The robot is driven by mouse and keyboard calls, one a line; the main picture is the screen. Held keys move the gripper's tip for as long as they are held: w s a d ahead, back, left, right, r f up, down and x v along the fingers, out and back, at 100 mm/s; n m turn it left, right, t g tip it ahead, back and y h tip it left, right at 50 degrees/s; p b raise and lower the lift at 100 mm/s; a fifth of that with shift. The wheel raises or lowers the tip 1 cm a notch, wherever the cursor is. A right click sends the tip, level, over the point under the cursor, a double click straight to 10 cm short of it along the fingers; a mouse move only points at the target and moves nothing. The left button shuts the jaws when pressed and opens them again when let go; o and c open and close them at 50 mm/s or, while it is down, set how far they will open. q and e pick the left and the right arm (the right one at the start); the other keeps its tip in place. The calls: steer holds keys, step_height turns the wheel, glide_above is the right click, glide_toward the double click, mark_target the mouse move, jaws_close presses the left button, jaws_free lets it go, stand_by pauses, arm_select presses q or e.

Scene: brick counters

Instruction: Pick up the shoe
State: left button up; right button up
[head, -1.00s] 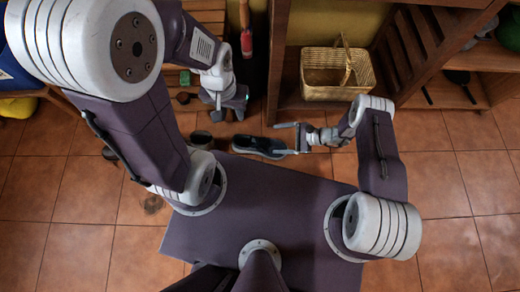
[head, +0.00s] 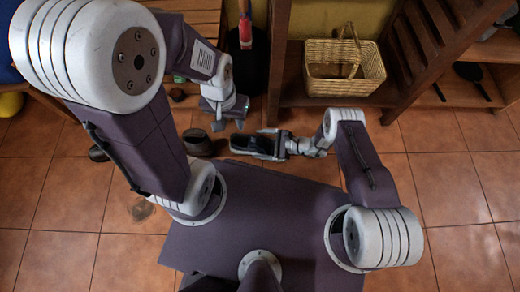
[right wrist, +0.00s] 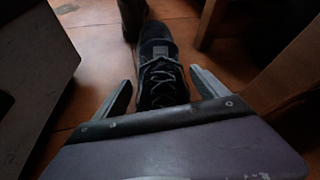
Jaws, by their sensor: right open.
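A dark shoe (head: 246,145) with a pale sole edge lies on the tiled floor just ahead of my base. In the right wrist view the laced shoe (right wrist: 158,72) points away between the two fingers. My right gripper (head: 268,143) is open, low at the shoe's right end, with a finger on either side of it; the wrist view shows gaps between fingers and shoe. My left gripper (head: 228,124) is higher, above and left of the shoe, with its two fingers apart and nothing between them.
A brown boot-like item (head: 197,142) stands on the floor left of the shoe. A wicker basket (head: 345,78) sits on a wooden shelf at the back. A wooden post (head: 278,60) rises behind the shoe. Open tiles (head: 440,175) lie to the right.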

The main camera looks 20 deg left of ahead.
steer(key=shift+a, duration=0.3)
